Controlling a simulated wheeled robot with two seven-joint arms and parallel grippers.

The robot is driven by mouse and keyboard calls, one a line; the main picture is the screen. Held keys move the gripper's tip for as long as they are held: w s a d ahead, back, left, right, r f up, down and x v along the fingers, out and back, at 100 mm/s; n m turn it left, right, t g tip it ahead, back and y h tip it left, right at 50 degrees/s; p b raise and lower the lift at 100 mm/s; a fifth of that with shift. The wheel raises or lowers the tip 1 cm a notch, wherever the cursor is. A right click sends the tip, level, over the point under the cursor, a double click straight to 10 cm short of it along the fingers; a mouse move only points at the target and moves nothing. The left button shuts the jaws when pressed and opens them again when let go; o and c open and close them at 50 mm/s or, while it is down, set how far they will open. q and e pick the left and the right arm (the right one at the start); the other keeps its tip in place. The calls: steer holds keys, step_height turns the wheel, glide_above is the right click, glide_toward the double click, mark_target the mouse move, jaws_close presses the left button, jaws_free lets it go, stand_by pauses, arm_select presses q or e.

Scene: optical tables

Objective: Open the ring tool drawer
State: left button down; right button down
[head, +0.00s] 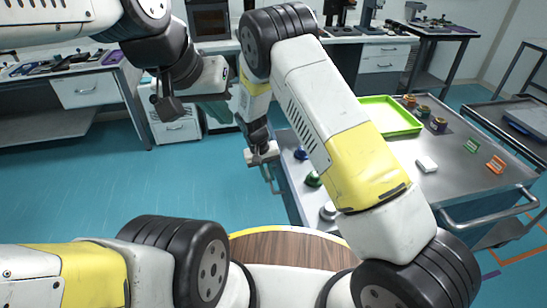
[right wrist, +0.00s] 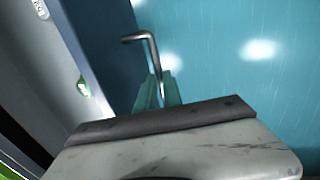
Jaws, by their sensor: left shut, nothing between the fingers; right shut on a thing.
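The steel-topped cart (head: 455,180) stands at the right, with its drawer side facing left towards my right gripper. A metal bar handle (head: 267,180) shows on that side, and its bent end shows in the right wrist view (right wrist: 143,37). My right gripper (head: 264,162) is shut on the handle; its fingers (right wrist: 160,92) show around the bar in the right wrist view. My left gripper (head: 216,110) is shut and empty, in the air left of the cart.
A bench with drawers (head: 90,90) stands at the back left. Blue floor (head: 90,190) lies clear left of the cart.

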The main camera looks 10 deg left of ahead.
steer(key=shift+a, duration=0.15)
steer(key=c, duration=1.5)
jaws_free()
step_height(320, 180, up, 8)
steer(key=a, duration=0.1)
steer(key=shift+s+a+f, duration=0.15)
steer(key=shift+s+a, duration=0.05)
steer(key=shift+s, duration=0.05)
